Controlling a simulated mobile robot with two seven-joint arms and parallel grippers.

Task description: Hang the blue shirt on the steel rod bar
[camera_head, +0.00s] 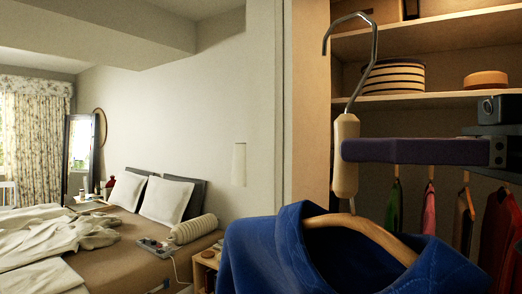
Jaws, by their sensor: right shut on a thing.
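The blue shirt (270,250) hangs on a wooden hanger (362,231) in the lower right of the head view; its lower part is cut off by the frame edge. A pale handle (345,178) rises above the hanger and carries a curved metal hook (374,42), whose open end points left and is free. My right gripper (350,150), with a purple finger, comes in from the right and is shut on the pale handle. I cannot make out the steel rod; my gripper covers the area above the hanging clothes. My left gripper is not in view.
Behind the gripper is an open wardrobe with shelves (440,99), a striped box (393,77) and a round tan box (486,79). Several garments (429,210) hang below. The wardrobe's side panel (309,110) stands left of the hook. A bed (110,262) is at far left.

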